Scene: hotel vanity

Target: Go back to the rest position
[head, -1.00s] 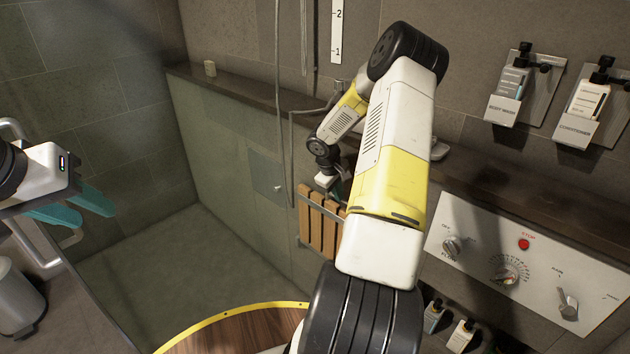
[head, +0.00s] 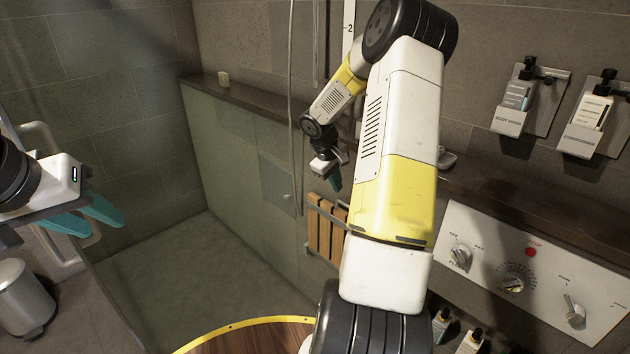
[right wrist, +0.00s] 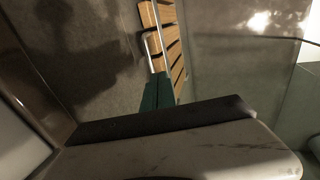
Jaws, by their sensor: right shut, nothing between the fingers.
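My left gripper (head: 108,224) is at the left edge of the head view, with its two teal fingers apart and nothing between them. My right arm reaches up through the middle of the head view and bends down again. My right gripper (head: 332,184) hangs at its end, just above the slatted wooden seat (head: 325,232) in the picture. In the right wrist view its teal fingers (right wrist: 157,93) are together and empty, with the slats (right wrist: 166,45) beyond them. My forearm partly hides the seat in the head view.
A wall panel (head: 535,270) with knobs and a red button is at right, below the body wash (head: 521,95) and conditioner (head: 590,112) holders. A ledge (head: 262,98) runs along the wall. A bin (head: 26,300) stands at lower left. The shower floor (head: 185,275) looks clear.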

